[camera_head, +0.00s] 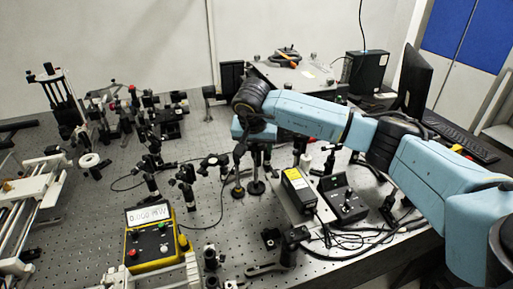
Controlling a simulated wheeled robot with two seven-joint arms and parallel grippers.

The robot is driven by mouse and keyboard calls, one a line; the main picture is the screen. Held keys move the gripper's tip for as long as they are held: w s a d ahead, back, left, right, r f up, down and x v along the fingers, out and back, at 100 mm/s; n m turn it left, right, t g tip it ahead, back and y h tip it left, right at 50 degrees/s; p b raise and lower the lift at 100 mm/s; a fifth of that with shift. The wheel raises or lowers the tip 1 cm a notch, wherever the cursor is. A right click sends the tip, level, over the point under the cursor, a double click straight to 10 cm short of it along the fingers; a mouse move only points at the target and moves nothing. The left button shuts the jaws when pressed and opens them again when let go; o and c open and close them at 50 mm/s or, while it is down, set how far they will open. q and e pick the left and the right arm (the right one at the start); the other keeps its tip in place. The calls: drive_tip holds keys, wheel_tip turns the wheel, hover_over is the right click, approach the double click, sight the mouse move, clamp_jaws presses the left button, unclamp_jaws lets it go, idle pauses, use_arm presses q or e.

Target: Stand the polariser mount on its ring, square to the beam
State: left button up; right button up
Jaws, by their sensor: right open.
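My right arm reaches in from the right, and its gripper (248,160) points down over the middle of the bench. Its fingers are open, apart from each other. I see nothing between them, but they are small and dark here. The polariser mount cannot be told for certain among the small black mounts. One black mount on a post (185,178) stands left of my right gripper. Another mount (151,160) stands further left. The polariser's ring cannot be made out. My left gripper is out of view.
The perforated bench (220,262) carries a yellow meter (152,235) in front, a yellow-topped box (298,188) and a black control box (343,203) to the right, with loose cables. Several black optics (135,110) crowd the back left. White rails (32,200) lie at left.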

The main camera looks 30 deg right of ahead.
drive_tip(key=v, duration=1.1)
drive_tip(key=shift+b, duration=0.3)
